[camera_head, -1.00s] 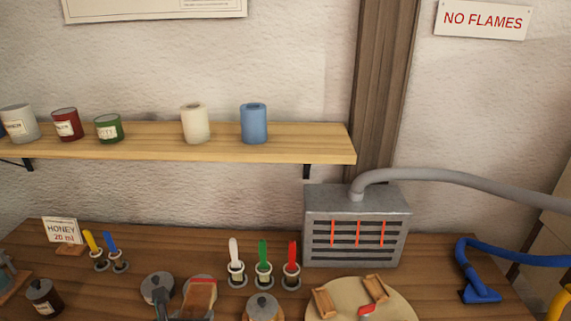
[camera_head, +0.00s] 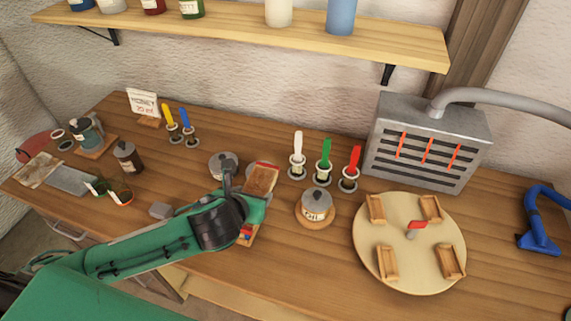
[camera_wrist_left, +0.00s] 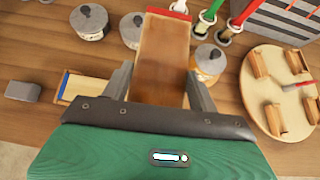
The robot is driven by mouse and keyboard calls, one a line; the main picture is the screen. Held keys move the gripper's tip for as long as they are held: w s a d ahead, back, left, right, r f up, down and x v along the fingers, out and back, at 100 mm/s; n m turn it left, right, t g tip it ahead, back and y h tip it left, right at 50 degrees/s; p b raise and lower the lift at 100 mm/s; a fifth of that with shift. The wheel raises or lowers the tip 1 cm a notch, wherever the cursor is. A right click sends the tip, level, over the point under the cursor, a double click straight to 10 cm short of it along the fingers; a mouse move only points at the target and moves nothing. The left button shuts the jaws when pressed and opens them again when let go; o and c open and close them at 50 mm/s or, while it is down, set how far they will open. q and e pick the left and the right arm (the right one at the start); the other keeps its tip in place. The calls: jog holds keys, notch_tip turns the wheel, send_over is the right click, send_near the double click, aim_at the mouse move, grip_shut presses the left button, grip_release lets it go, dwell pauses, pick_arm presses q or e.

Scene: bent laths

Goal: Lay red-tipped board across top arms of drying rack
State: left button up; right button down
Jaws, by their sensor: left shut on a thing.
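My left gripper (camera_head: 256,190) is shut on the red-tipped board (camera_head: 262,179), a flat brown wooden piece with a red far edge. In the left wrist view the board (camera_wrist_left: 160,55) stands out between the two grey fingers (camera_wrist_left: 160,85), its red end pointing away from the gripper. It appears above the bench, beside the grey-lidded jars. I see nothing I can clearly make out as the drying rack. My right gripper is not in view.
An OIL jar (camera_head: 315,205) and white, green and red brushes (camera_head: 325,160) in holders stand just right of the board. A round turntable (camera_head: 365,225) with wooden cradles and a grey heater (camera_head: 425,140) lie further right. A shelf (camera_head: 300,38) spans the wall above.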

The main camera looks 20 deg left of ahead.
pick_arm(q)
jog(key=w+d, duration=0.4)
jog(key=w, duration=0.8)
jog(key=f+p, duration=0.1)
jog(key=f, duration=0.3)
jog(key=f+p, duration=0.1)
jog(key=f, duration=0.9)
jog(key=shift+s+d+p, duration=0.2)
jog(key=shift+d+p, duration=0.05)
jog(key=shift+p, duration=0.15)
jog(key=shift+f, duration=2.35)
jog(key=o, duration=0.7)
jog(key=shift+f, duration=0.15)
jog(key=shift+o, duration=0.8)
